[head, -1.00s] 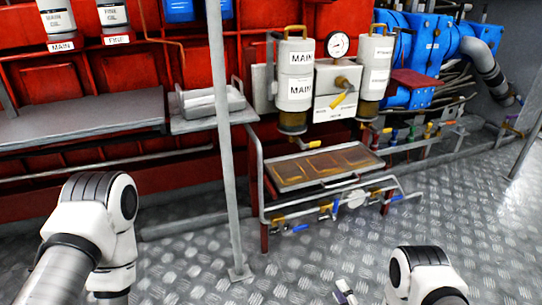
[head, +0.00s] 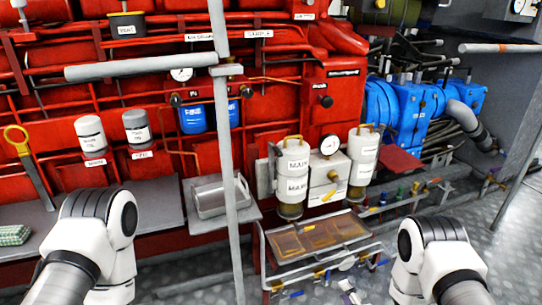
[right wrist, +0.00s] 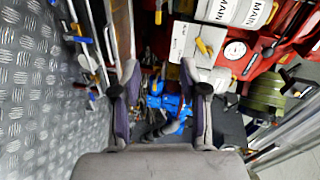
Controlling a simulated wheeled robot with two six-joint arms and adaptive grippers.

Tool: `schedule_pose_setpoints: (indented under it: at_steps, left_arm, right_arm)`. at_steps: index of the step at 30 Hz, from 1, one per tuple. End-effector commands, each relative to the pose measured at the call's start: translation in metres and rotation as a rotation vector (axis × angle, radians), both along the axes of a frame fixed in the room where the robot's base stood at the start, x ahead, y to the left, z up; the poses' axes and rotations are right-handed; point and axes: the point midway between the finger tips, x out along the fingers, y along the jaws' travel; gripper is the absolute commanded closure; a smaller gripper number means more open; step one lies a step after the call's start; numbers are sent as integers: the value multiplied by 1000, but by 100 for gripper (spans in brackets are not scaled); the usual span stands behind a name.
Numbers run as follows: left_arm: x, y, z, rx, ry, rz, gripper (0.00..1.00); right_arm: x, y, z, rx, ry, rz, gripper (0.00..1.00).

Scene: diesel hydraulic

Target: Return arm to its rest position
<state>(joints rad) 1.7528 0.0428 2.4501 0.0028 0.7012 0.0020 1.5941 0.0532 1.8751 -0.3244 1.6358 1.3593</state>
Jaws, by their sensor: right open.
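My right arm (head: 437,255) shows at the lower right of the head view, white with a black joint cap. A small part of my right gripper (head: 348,291) shows at the bottom edge, left of that arm. In the right wrist view its two grey fingers (right wrist: 163,98) stand apart with nothing held between them. Machinery lies beyond them, apart from the fingers. My left arm (head: 95,240) is bent at the lower left of the head view; its gripper is out of the picture.
A red engine (head: 280,85) fills the back. A grey post (head: 226,150) stands between my arms. White MAIN filters (head: 292,172) sit above a drip tray (head: 318,238). A metal tray (head: 218,196) lies on a shelf. Patterned floor (head: 480,240) is open at right.

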Motion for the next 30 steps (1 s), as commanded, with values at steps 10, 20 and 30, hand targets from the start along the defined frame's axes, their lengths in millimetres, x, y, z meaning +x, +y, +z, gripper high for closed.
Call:
schedule_pose_setpoints:
  at_steps: [10,20,30]
  left_arm:
    - [-1,0,161,0,3,-4,60]
    - [-2,-1,175,-1,5,-7,60]
    - [-1,-1,176,-1,4,-7,60]
  right_arm:
    - [-105,-20,123,-502,454,120,56]
    - [-280,-41,119,-925,928,631,56]
    - [-317,-44,119,-1069,951,951,56]
